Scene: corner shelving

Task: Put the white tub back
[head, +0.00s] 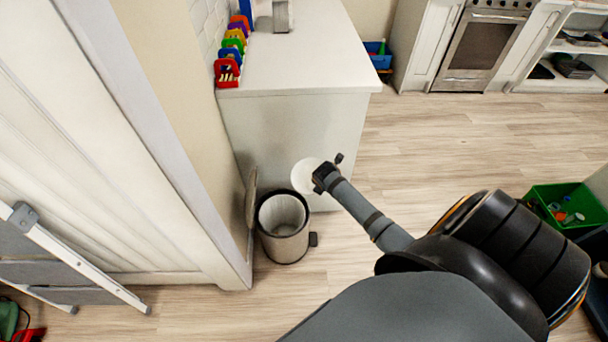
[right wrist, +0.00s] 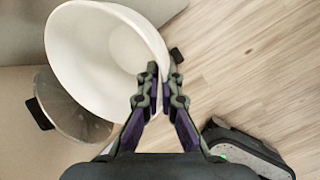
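The white tub (head: 308,176) is held in the air by its rim in my right gripper (head: 327,174), in front of the white counter's end panel. In the right wrist view the tub (right wrist: 90,40) is tilted, with its round mouth toward the camera, and its inside looks empty. The two fingers of my right gripper (right wrist: 163,88) close on either side of its rim. My left gripper is out of view.
An open bin (head: 284,225), lid raised, stands on the floor at the counter's end. Colourful racks (head: 228,70) line the counter (head: 300,55) by the wall. A green crate (head: 565,207) stands right. A folded ladder (head: 75,258) is at left.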

